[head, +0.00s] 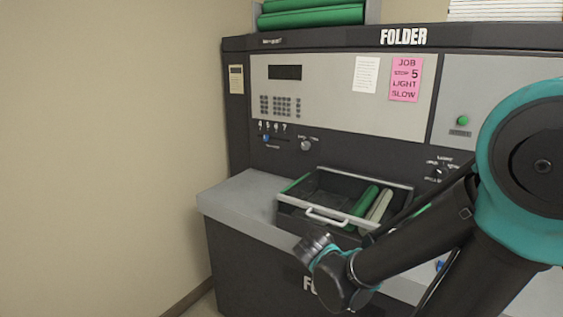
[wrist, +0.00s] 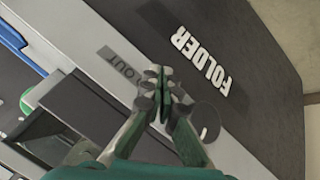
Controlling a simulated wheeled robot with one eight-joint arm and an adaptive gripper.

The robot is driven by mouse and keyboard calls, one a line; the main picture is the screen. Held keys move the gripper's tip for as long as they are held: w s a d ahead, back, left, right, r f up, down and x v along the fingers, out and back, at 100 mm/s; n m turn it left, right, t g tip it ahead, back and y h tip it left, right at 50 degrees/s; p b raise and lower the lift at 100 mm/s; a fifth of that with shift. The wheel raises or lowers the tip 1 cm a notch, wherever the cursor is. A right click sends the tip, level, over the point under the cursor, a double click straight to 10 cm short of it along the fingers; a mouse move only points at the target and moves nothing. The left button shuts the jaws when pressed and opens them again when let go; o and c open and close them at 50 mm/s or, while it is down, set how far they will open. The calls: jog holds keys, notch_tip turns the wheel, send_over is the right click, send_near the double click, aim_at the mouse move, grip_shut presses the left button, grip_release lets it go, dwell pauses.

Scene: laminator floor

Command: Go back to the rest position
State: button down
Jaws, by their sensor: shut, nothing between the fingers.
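My gripper (wrist: 163,88) shows in the wrist view with its two fingers together and nothing between them. Beyond it is the dark front of the folder machine with its white FOLDER lettering (wrist: 203,65). In the head view my arm reaches in from the right and bends low in front of the machine (head: 345,130). The wrist end hangs before the front edge of the grey ledge, below the open drawer. The fingertips cannot be made out in the head view.
An open drawer (head: 325,213) with a white handle holds green and pale rolls (head: 365,200). The grey ledge (head: 240,193) is clear at the left. Green rolls (head: 310,16) lie on top of the machine. A beige wall (head: 100,150) stands at the left.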

jog(key=shift+s+d+f+n+g+y, duration=0.2)
jog(key=shift+s+f+y, duration=0.35)
jog(key=shift+y, duration=0.4)
jog(key=shift+s+a+f+n+g+y, duration=0.1)
jog(key=shift+s+f+n+y, duration=0.4)
jog(key=shift+y, duration=0.5)
jog(key=shift+s+d+f+n+g+y, duration=0.15)
jog(key=shift+s+f+y, duration=0.3)
jog(key=shift+s+y, duration=0.4)
jog(key=shift+w, duration=0.15)
